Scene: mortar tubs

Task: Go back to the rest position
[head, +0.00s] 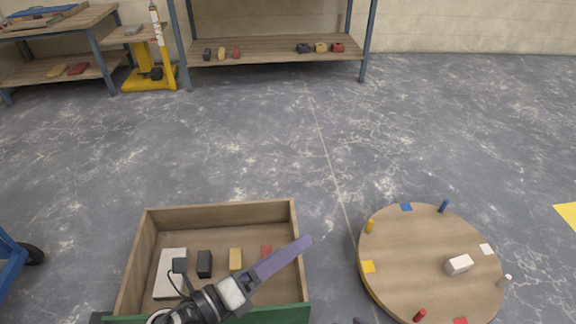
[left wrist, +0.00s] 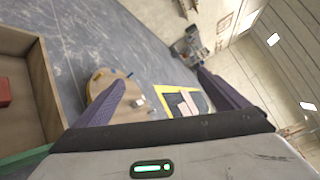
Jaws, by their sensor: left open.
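My left gripper (head: 308,240) reaches over the right part of a wooden box, its purple fingers pointing up and right. In the left wrist view (left wrist: 160,76) its two fingers stand wide apart with nothing between them. A small purple tip (head: 358,321) at the bottom edge of the head view looks like a finger of my right gripper; the rest is out of frame.
The wooden box (head: 220,212) holds a pale slab (head: 170,273), a black block (head: 204,263), a yellow block (head: 236,259) and a partly hidden red block (head: 266,251). A round table (head: 420,250) with pegs and a white block (head: 459,265) stands right.

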